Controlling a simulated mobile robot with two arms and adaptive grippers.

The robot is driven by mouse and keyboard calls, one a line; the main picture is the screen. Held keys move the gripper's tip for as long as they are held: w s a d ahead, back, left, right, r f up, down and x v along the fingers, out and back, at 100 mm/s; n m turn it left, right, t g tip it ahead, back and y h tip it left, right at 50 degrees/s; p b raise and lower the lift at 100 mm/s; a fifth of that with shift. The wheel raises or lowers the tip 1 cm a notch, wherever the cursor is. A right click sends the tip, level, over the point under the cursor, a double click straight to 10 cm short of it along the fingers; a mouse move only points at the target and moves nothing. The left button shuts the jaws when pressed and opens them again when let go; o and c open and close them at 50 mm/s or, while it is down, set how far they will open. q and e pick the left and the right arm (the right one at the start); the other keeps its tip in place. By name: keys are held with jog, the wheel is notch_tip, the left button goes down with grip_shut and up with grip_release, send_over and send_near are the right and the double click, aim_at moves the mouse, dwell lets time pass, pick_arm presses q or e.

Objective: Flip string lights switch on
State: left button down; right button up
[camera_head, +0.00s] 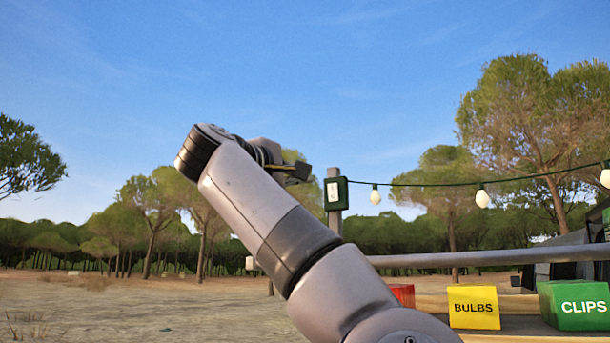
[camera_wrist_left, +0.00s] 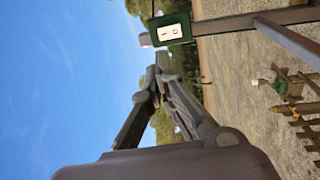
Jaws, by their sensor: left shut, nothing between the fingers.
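The string lights' switch box (camera_head: 335,193) is dark green with a white switch plate and sits at the top of a grey post. In the left wrist view the switch box (camera_wrist_left: 170,29) is at the top, its white plate marked 1 and 0. My left gripper (camera_head: 302,172) is shut and empty, just left of and slightly above the box in the head view. In the left wrist view the shut fingertips (camera_wrist_left: 162,62) lie below the box in the picture; contact cannot be told. The string lights (camera_head: 482,198) run right from the box on a green cable. My right gripper is out of view.
A grey rail (camera_head: 480,258) runs right from the post (camera_head: 334,220). A yellow BULBS box (camera_head: 473,307), a green CLIPS box (camera_head: 575,305) and a partly hidden red box (camera_head: 403,294) stand on a wooden surface at lower right. Open ground and trees lie beyond.

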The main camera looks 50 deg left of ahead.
aim_at(332, 186)
pick_arm(q)
jog(key=p+x, duration=0.7)
jog(key=x, duration=0.5)
jog(key=shift+d+r, duration=0.1)
jog(key=shift+r, duration=0.05)
jog(key=shift+w+a+f, duration=0.2)
jog(key=shift+w, duration=0.55)
jog(key=shift+s, duration=0.15)
jog(key=shift+w+r, duration=0.2)
jog(key=shift+w, duration=0.1)
